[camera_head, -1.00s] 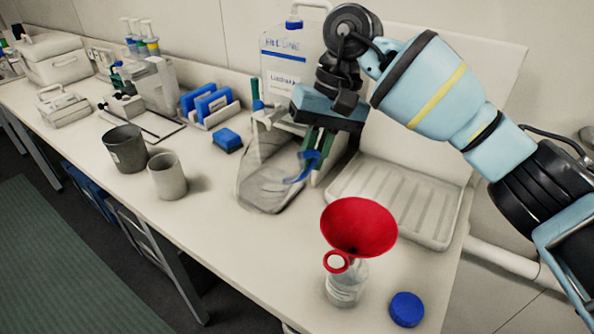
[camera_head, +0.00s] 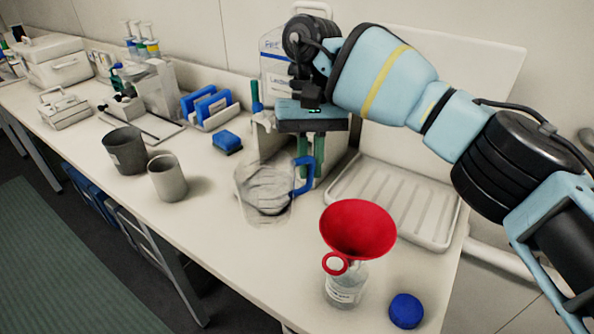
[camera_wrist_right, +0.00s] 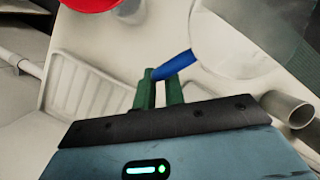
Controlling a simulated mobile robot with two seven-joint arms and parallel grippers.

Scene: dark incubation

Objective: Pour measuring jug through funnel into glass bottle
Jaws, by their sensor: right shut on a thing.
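The clear measuring jug (camera_head: 262,196) with a blue handle (camera_head: 302,178) is roughly upright, left of the funnel and bottle. My right gripper (camera_head: 311,160) is shut on the handle; the green fingers and blue handle also show in the right wrist view (camera_wrist_right: 160,92). I cannot tell whether the jug touches the bench, or how much is in it. The red funnel (camera_head: 358,226) sits in the mouth of the glass bottle (camera_head: 345,290), which stands upright near the bench's front edge. The funnel partly hides the bottle's neck. My left gripper is out of view.
A blue cap (camera_head: 406,310) lies right of the bottle. A ribbed white tray (camera_head: 440,215) is behind it. A large labelled container (camera_head: 275,65) is at the back.

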